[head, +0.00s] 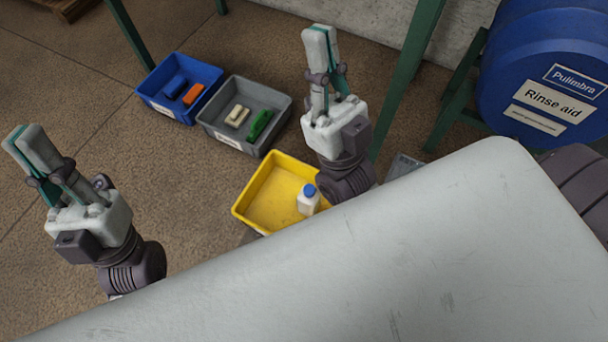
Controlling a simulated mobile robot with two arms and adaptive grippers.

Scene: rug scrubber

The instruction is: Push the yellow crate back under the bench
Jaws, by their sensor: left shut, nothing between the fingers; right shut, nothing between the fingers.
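The yellow crate (246,204) sits on the floor in the middle of the head view, forward of the grey crate. A white bottle with a blue cap (308,201) stands in it. My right gripper (319,30) is shut and empty, pointing up the picture; its wrist covers the crate's right side. I cannot tell whether that arm touches the crate. My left gripper (24,136) is shut and empty, well left of the crate. Green posts, one at left (131,36) and one at right (409,80), look like bench legs; no bench top is identifiable.
A blue crate (152,103) and a grey crate (213,129), each holding small blocks, stand side by side near the posts. A blue Rinse aid drum (500,90) on a green stand is at the right. Floor left of the yellow crate is clear.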

